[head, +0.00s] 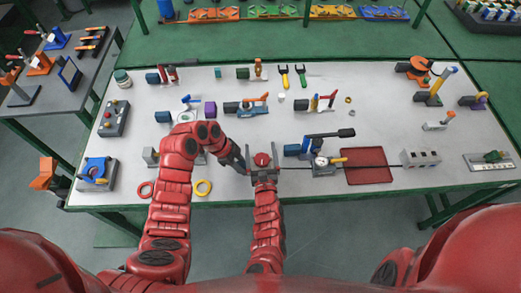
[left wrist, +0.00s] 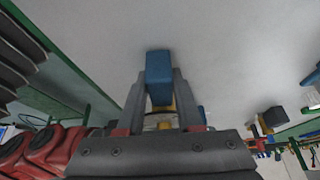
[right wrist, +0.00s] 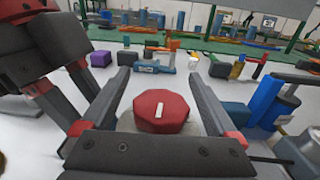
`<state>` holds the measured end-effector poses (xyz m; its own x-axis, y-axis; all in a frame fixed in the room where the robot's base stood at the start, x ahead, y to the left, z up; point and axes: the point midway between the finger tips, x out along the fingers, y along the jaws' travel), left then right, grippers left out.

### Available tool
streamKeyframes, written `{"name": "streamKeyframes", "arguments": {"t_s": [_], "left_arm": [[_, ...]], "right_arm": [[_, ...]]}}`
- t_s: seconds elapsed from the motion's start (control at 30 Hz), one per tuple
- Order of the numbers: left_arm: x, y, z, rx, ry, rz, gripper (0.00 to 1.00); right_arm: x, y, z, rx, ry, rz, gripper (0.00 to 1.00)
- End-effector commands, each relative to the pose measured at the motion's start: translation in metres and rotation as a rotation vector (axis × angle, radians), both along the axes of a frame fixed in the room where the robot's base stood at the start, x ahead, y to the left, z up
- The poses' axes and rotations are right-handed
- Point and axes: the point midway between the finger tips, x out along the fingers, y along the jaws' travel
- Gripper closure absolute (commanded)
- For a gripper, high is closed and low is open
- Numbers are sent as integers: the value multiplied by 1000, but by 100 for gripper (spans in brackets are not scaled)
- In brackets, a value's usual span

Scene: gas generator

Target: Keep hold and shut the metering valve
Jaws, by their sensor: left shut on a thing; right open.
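The metering valve's red many-sided knob (head: 262,159), with a white mark on top, is near the table's front edge. In the right wrist view the knob (right wrist: 160,110) sits on a pale round body between the fingers of my right gripper (right wrist: 160,76). This gripper (head: 264,167) is open, with a gap visible on each side. My left gripper (head: 242,165) comes in from the left beside the valve. In the left wrist view this gripper (left wrist: 160,85) is shut on a blue block (left wrist: 159,68), with yellowish parts behind it. The grippers hide most of the valve body.
A gauge assembly (head: 322,162) stands close to the right, then a red tray (head: 366,166) and a grey box (head: 420,158). A yellow ring (head: 203,187) lies at the front edge. Several tools stand behind. Bare tabletop (head: 390,115) shows at the right.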

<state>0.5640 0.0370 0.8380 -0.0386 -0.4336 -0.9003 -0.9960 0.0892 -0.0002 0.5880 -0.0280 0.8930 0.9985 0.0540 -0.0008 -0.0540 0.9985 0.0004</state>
Motion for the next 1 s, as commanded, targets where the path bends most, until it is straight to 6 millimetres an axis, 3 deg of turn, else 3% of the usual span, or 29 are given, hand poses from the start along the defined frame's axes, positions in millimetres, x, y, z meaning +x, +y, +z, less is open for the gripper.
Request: {"name": "streamKeyframes", "arguments": {"t_s": [0.27,0.7,1.0], "left_arm": [[0,0,0,0,0,-1,100],[0,0,0,0,0,0,100],[0,0,0,0,0,0,100]], "right_arm": [[-9,-1,0,0,1,-3,6],[-96,-5,-1,1,4,-2,6],[-119,-7,0,-1,0,0,6]]}}
